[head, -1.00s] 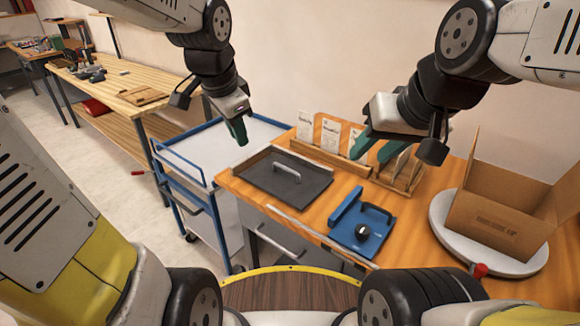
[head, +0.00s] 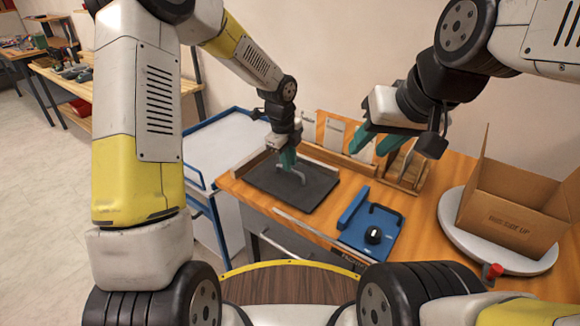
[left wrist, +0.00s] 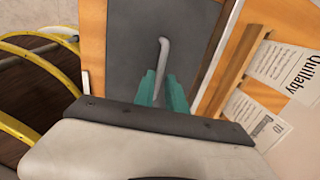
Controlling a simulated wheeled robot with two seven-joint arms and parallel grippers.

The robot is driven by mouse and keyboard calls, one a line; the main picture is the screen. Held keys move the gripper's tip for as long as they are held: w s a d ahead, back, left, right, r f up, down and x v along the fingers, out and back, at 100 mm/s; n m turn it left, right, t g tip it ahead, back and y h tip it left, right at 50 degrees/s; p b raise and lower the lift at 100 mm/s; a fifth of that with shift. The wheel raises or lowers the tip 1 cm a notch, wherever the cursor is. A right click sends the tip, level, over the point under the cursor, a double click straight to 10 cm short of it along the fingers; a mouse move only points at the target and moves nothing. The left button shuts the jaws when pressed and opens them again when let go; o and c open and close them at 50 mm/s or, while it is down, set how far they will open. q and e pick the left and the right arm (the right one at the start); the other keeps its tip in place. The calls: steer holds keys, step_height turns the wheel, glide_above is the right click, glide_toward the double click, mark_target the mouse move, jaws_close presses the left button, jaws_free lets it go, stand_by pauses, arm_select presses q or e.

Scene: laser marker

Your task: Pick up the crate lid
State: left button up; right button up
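The crate lid (head: 315,187) is a flat dark grey panel with a light bar handle. It lies flat near the left end of the wooden table. My left gripper (head: 286,160) points down over the lid at its handle (head: 291,178). In the left wrist view, its green fingers (left wrist: 163,92) stand apart, with the handle (left wrist: 163,52) running between them over the lid (left wrist: 190,30). Contact with the handle cannot be made out. My right gripper (head: 374,146) is open and empty above the back of the table.
A blue device with a black knob (head: 368,228) sits right of the lid. An open cardboard box (head: 505,224) stands on a white round turntable (head: 450,240) at the right. A card rack (head: 338,160) lines the table's back. A blue-framed cart (head: 222,150) adjoins the left.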

mark_target(290, 176)
arm_select(q)
steer(key=f, duration=0.4)
steer(key=shift+w+d, duration=0.25)
steer(key=shift+w, duration=0.05)
jaws_close()
stand_by(1.1)
